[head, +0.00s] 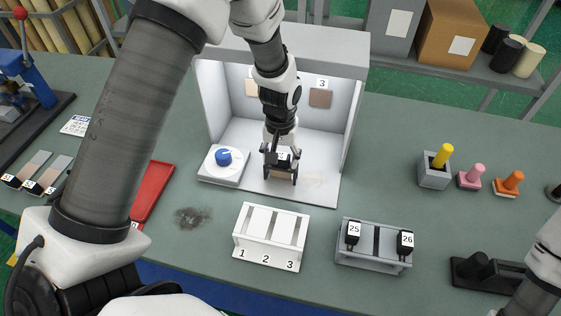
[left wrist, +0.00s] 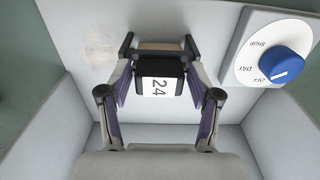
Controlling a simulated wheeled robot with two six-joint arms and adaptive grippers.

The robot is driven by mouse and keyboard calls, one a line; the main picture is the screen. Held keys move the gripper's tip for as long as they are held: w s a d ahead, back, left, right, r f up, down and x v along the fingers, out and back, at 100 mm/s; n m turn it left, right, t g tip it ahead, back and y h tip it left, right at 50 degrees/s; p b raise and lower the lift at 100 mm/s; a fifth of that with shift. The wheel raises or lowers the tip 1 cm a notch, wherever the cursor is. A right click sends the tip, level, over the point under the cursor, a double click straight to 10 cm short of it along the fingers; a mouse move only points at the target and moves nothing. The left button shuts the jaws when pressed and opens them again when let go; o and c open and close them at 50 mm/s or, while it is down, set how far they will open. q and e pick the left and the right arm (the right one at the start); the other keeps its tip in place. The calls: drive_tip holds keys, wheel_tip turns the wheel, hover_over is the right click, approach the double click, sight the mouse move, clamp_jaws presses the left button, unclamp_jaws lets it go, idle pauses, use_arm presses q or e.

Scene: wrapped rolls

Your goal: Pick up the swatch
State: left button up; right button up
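The swatch with a black grip labelled 24 (left wrist: 158,86) is in the left wrist view, with its tan edge (left wrist: 158,46) beyond the grip. In the head view it is low at the front of the white light booth's floor (head: 312,188), mostly hidden by my gripper. My left gripper (head: 281,172) points down there. In the left wrist view its fingers (left wrist: 159,60) lie close against both sides of the black grip, and it looks shut on it. Whether the swatch touches the floor is unclear. My right gripper is outside the head view.
The booth's dial box (head: 223,158) with a blue knob stands left of my gripper. A white rack with slots 1, 2, 3 (head: 270,260) and a grey rack holding swatches 25 and 26 (head: 372,264) stand in front. A red tray (head: 155,195) lies left.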

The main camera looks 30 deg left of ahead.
use_arm(q)
drive_tip(key=c, duration=0.6)
drive_tip(key=shift+w+r, duration=0.1)
